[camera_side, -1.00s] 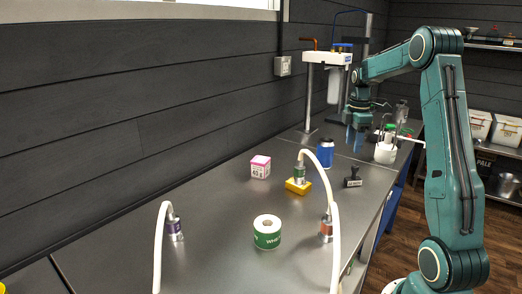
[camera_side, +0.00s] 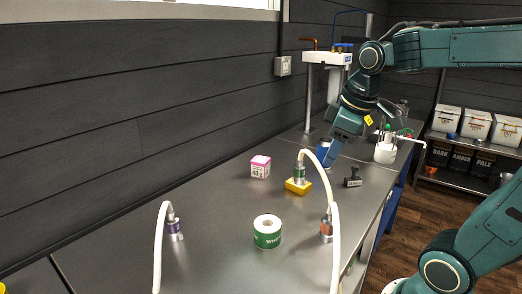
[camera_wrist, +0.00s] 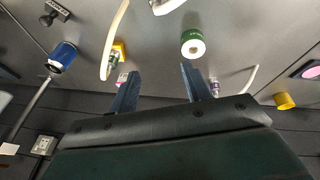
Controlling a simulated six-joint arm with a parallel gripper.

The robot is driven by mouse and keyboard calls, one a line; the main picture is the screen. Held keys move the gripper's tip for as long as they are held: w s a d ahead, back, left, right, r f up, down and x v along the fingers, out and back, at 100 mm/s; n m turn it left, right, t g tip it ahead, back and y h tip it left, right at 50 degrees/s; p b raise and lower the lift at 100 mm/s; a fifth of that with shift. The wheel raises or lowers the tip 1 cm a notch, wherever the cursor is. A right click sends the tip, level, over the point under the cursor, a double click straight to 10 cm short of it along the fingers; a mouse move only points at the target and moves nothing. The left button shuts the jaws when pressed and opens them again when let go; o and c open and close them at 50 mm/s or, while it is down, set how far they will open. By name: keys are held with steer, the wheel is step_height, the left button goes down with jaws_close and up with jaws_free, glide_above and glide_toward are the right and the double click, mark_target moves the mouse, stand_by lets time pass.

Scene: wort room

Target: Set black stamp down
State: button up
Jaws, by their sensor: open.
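The black stamp (camera_side: 353,178) stands on the grey bench near its right edge, with a small knob handle on top. In the wrist view the stamp (camera_wrist: 58,10) shows at the upper left, away from my fingers. My gripper (camera_side: 329,160) is above the bench to the left of the stamp, tilted, in front of the blue can. Its two fingers (camera_wrist: 160,85) are spread apart in the wrist view with nothing held between them. The stamp is apart from my gripper.
The blue can (camera_wrist: 62,56) is partly hidden by my gripper in the side view. A yellow block (camera_side: 298,187) with a hose fitting, a pink box (camera_side: 260,166), a green-white roll (camera_side: 267,232) and white hoses (camera_side: 158,245) stand around. The bench's front left is clearer.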

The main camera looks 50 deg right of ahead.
steer(key=s+a+f+m+t+y, duration=0.1)
steer(key=s+a+f+m, duration=0.1)
steer(key=s+a, duration=0.5)
steer(key=shift+s+a+f+m+t, duration=0.25)
steer(key=shift+s+f+m+t, duration=0.15)
steer(key=shift+s, duration=0.25)
